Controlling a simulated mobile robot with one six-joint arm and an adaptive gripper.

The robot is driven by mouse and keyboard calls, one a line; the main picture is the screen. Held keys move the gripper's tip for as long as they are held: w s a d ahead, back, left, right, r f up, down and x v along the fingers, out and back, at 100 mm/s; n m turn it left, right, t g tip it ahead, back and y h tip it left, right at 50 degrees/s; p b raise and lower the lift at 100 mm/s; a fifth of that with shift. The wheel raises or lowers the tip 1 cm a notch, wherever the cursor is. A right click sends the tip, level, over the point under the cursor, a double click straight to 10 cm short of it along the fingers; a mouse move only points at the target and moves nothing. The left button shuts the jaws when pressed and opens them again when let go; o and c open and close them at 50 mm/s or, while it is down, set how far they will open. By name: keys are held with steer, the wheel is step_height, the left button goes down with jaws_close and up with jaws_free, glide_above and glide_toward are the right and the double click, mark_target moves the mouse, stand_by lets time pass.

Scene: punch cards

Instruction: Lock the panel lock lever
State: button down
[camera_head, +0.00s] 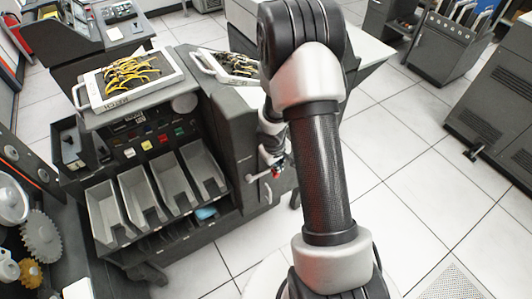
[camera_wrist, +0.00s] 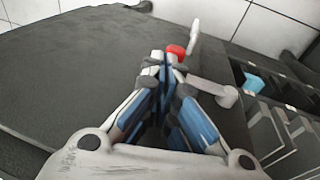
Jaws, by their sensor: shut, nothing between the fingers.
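A silver lever (camera_wrist: 213,92) shows on the dark side panel (camera_wrist: 70,70) in the wrist view, just right of my fingertips. In the head view a pale lever (camera_head: 257,176) sticks out from the same side of the card machine. My gripper (camera_wrist: 165,62) is shut and empty, its blue-and-grey fingers together close to the panel. A red part (camera_wrist: 176,50) and a pale handle (camera_wrist: 194,29) lie just beyond the fingertips. The fingers partly hide the red part, and I cannot tell if they touch it. In the head view my arm hides much of the gripper.
The card machine has several grey bins (camera_head: 150,195) and a tray of yellow cables (camera_head: 130,78) on top. A blue item (camera_head: 207,213) lies below the bins. Gears (camera_head: 40,240) stand at the left.

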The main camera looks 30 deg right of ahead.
step_height(320, 180, up, 13)
steer(key=s+d+p, duration=0.2)
steer(key=p, duration=0.6)
steer(key=shift+w+d+f, duration=0.1)
steer(key=shift+f, duration=0.05)
steer(key=s+a+r+m+t+h+b, duration=0.1)
steer(key=s+a+r, duration=0.15)
steer(key=r, duration=0.65)
steer(key=s+a+r+b, duration=0.1)
steer(key=a+r, duration=0.2)
steer(key=r, duration=0.5)
steer(key=s+a+r+t+y+b, duration=0.1)
steer(key=s+a+r, duration=0.2)
steer(key=s+a, duration=0.3)
steer(key=s+a+r+y+b, duration=0.2)
steer(key=s+a+r, duration=0.2)
steer(key=s, duration=0.6)
steer(key=a, duration=0.2)
steer(key=shift+s+a+r+t, duration=0.2)
steer(key=shift+a+t, duration=0.1)
steer(key=shift+t, duration=0.1)
